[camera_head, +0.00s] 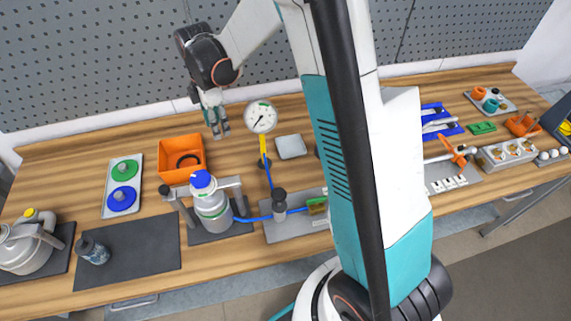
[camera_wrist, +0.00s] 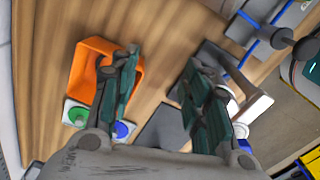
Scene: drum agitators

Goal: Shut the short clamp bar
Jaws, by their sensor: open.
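My gripper (camera_head: 216,130) hangs open and empty above the bench, behind and above the white bottle (camera_head: 211,205) with a blue cap. In the wrist view its two fingers (camera_wrist: 160,65) are spread with bare wood between them. The bottle stands on a dark base plate, with grey clamp parts (camera_head: 230,183) around its upper part and a post with a dark knob at its left. In the wrist view, grey clamp parts (camera_wrist: 215,58) show beside the right finger, which hides some of them. A second grey clamp (camera_head: 50,238) is at the left jug. I cannot tell which bar is the short one.
An orange bin (camera_head: 180,158) with a dark ring inside lies left of my gripper. A pressure gauge (camera_head: 260,117) on a yellow stem stands to the right. A tray (camera_head: 108,200) holds green and blue discs. My arm hides the middle right of the bench.

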